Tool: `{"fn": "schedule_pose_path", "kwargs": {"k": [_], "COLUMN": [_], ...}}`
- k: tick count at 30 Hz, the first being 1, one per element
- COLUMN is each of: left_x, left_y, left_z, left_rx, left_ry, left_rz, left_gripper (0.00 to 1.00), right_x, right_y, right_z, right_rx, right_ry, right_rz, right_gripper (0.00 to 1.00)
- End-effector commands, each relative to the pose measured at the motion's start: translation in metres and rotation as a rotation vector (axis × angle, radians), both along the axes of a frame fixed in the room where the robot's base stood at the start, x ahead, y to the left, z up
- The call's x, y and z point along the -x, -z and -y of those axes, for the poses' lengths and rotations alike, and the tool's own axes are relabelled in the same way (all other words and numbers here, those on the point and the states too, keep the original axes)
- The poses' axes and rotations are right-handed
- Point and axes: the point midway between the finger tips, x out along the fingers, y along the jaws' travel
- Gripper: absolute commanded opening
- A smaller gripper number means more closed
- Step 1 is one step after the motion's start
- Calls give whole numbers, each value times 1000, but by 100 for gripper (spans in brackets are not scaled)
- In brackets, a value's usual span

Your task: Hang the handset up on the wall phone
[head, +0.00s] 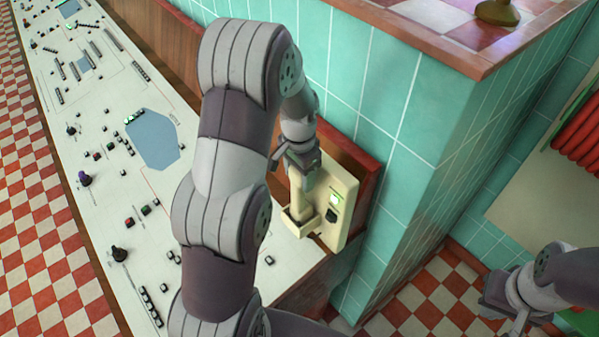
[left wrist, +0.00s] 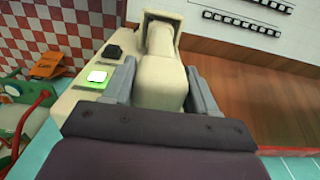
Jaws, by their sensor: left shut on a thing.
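The cream wall phone (head: 346,190) is mounted on the wall beside the console, with a lit green button and a black part on its face. It also shows in the left wrist view (left wrist: 70,103). My left gripper (head: 300,168) is shut on the cream handset (head: 301,203), one finger on each side of it in the left wrist view (left wrist: 160,85). The handset lies along the phone's face, its far end at the square cradle (left wrist: 162,15). I cannot tell whether it is fully seated. My right gripper (head: 497,305) is low at the right, away from the phone; its jaw opening is unclear.
A white control console (head: 150,235) with knobs and buttons runs along the left. A teal tiled wall (head: 400,110) and a wooden panel stand beside the phone. A checkered ledge (head: 440,15) is above. Red coiled hose (head: 580,135) hangs at the right.

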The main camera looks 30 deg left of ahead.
Motion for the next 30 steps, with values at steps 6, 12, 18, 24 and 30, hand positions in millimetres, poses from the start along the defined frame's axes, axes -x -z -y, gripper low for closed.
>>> {"fn": "schedule_pose_path", "kwargs": {"k": [6,12,18,24,30], "left_x": [0,0,0,0,0], "left_y": [4,6,9,12,16], "left_z": [0,0,0,0,0], "left_rx": [-1,-1,-1,-1,-1], "left_ry": [0,0,0,0,0], "left_rz": [1,1,1,1,1], "left_gripper": [0,0,0,0,0], "right_x": [0,0,0,0,0], "right_y": [3,5,7,9,11], "right_z": [0,0,0,0,0], "right_rx": [0,0,0,0,0], "right_ry": [0,0,0,0,0], "right_rz": [0,0,0,0,0], "right_gripper": [0,0,0,0,0]}}
